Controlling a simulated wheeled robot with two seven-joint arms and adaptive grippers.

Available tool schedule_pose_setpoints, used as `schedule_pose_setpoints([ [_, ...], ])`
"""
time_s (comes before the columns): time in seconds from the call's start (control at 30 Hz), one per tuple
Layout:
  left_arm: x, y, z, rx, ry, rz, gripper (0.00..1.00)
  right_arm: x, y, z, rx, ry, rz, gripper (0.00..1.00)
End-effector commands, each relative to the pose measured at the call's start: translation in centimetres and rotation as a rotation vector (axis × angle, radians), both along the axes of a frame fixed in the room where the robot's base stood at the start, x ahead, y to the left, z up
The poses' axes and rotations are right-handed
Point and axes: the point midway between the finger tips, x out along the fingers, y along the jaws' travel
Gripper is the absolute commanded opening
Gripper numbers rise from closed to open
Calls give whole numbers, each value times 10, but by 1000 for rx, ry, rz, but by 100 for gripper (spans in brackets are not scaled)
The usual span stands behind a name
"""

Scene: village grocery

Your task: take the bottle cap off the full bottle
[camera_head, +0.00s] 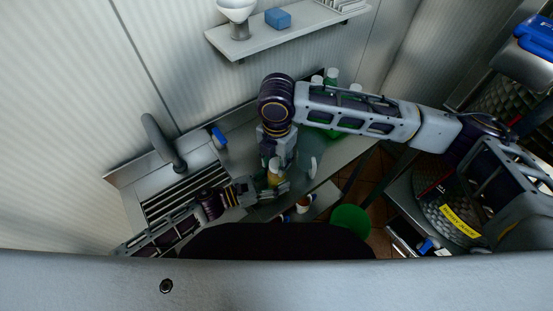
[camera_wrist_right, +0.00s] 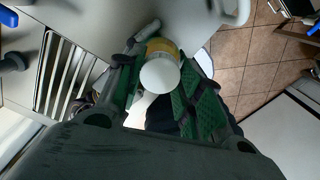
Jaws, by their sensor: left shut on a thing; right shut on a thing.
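The full bottle (camera_head: 274,179) is yellowish and stands in front of the counter in the head view, mostly covered by my grippers. Its yellow body (camera_wrist_right: 162,46) shows behind the cap in the right wrist view. The bottle cap (camera_wrist_right: 160,76) is round and white, and sits between the green finger pads of my right gripper (camera_wrist_right: 160,90). My right gripper (camera_head: 275,162) comes down from above and is shut on the cap. My left gripper (camera_head: 268,189) reaches in from the left, lower down, and is shut on the bottle. Whether cap and bottle still touch is hard to tell.
A slatted drainer (camera_head: 182,190) and a grey tap (camera_head: 163,143) are at the left. Green bottles (camera_head: 331,77) with white caps stand behind my right arm. A wall shelf (camera_head: 290,28) is above.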

Motion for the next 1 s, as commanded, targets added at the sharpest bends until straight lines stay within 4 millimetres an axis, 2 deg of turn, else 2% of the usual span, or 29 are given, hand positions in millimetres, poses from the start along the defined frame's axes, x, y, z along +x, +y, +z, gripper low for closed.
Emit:
schedule_pose_setpoints([
  [1.0, -1, 0, -1, 1, -1, -2, 0, 2, -2, 1, -6, -3, 835, 8],
])
